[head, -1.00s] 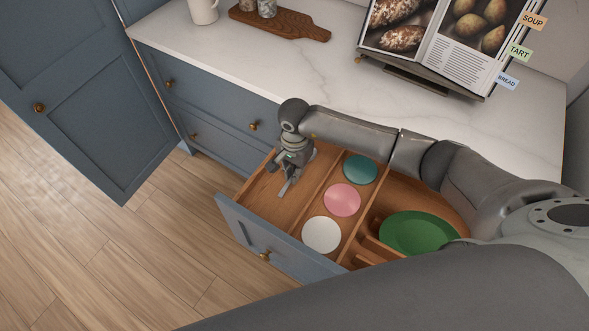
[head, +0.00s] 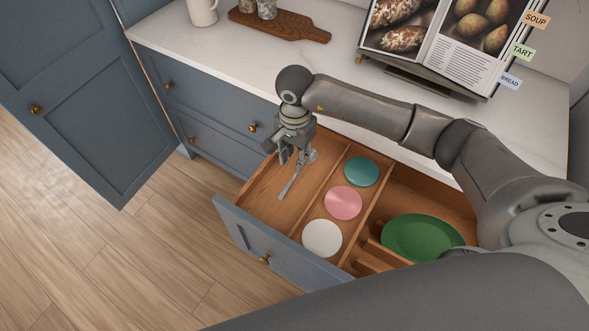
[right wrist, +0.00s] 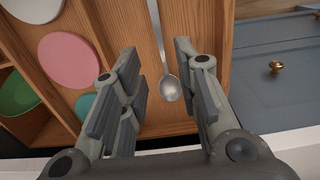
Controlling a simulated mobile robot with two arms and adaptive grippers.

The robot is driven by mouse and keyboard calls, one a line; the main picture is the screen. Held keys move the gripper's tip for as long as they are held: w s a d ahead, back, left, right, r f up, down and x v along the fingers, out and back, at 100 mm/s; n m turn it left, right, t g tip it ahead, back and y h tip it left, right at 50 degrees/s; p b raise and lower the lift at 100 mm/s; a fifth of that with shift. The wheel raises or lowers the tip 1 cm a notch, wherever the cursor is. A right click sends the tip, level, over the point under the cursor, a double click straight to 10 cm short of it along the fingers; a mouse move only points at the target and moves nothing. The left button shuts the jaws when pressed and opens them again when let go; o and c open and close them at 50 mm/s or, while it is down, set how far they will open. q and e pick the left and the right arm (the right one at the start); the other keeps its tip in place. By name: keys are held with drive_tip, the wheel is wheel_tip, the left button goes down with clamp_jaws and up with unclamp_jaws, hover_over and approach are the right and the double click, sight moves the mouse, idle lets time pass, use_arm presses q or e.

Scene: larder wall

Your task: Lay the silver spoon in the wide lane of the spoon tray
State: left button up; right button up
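The silver spoon (head: 287,189) lies in the wide left lane (head: 262,190) of the wooden tray inside the open drawer. In the right wrist view the spoon (right wrist: 170,88) shows its bowl between my fingers and its handle running away along the wooden floor. My right gripper (head: 296,162) is above the bowl end, pointing down. In the right wrist view its fingers (right wrist: 157,58) are spread, with gaps on both sides of the spoon. In the head view the gripper hides the bowl. My left gripper is not in view.
White (head: 322,238), pink (head: 343,203) and teal (head: 361,172) discs lie in the narrower middle lane. A green plate (head: 420,236) sits in the right part. A cutting board (head: 280,25) and a cookbook stand (head: 420,80) are on the counter. A cabinet door (head: 90,110) stands open at left.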

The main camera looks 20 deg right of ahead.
drive_tip(key=shift+r+b, duration=0.4)
drive_tip(key=shift+r, duration=1.75)
